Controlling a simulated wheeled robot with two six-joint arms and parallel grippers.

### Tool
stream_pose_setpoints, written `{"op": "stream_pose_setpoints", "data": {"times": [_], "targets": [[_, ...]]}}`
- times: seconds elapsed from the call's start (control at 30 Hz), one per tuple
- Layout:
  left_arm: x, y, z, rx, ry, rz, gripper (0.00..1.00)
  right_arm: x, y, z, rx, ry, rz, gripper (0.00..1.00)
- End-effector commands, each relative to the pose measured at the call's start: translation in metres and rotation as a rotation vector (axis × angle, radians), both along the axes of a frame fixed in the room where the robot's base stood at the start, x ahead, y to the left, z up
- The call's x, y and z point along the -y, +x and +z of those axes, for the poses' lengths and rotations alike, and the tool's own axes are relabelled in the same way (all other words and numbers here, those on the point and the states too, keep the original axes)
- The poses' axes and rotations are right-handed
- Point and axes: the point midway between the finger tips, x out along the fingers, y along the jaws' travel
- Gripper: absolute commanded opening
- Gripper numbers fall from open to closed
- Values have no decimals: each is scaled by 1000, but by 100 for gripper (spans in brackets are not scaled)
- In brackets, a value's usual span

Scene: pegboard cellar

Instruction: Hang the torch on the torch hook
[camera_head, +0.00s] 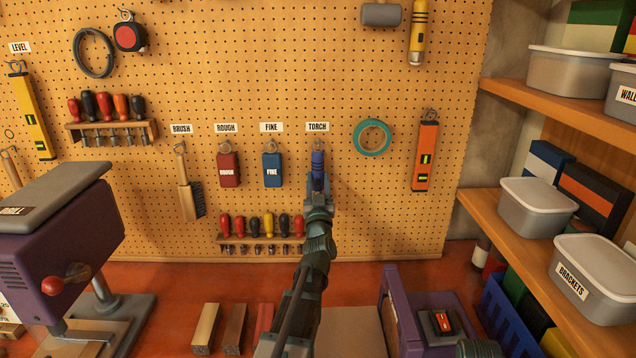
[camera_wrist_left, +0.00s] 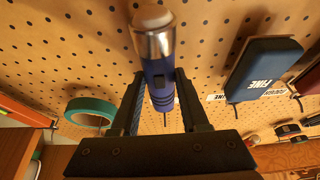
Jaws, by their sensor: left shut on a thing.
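The torch (camera_head: 318,161) is dark blue and stands upright against the pegboard, just below the TORCH label (camera_head: 317,127). In the left wrist view the torch (camera_wrist_left: 160,62) shows its silver lens end towards the camera. My left gripper (camera_head: 318,190) is shut on the torch's body, one finger on each side in the left wrist view (camera_wrist_left: 160,95). The torch hook (camera_head: 318,142) shows only as a small bit of metal above the torch's top. I cannot tell whether the torch is on the hook. My right gripper is not in view.
A blue FINE block (camera_head: 272,170) hangs left of the torch and a teal tape roll (camera_head: 372,137) hangs right. A screwdriver rack (camera_head: 262,238) is below left. The purple machine (camera_head: 400,310) stands on the red bench below. Shelves with bins fill the right side.

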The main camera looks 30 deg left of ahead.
Motion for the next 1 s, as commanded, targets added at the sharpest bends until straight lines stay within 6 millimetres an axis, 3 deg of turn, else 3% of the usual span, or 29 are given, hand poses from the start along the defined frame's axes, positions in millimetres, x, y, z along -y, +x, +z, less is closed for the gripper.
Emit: {"op": "stream_pose_setpoints", "data": {"times": [0.47,0.5,0.67,1.0], "targets": [[0,0,0,1,1,0,0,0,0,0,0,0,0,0],[0,0,0,1,1,0,48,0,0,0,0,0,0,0],[0,0,0,1,1,0,77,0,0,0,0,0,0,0],[0,-1,0,0,0,0,80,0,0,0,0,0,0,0]]}}
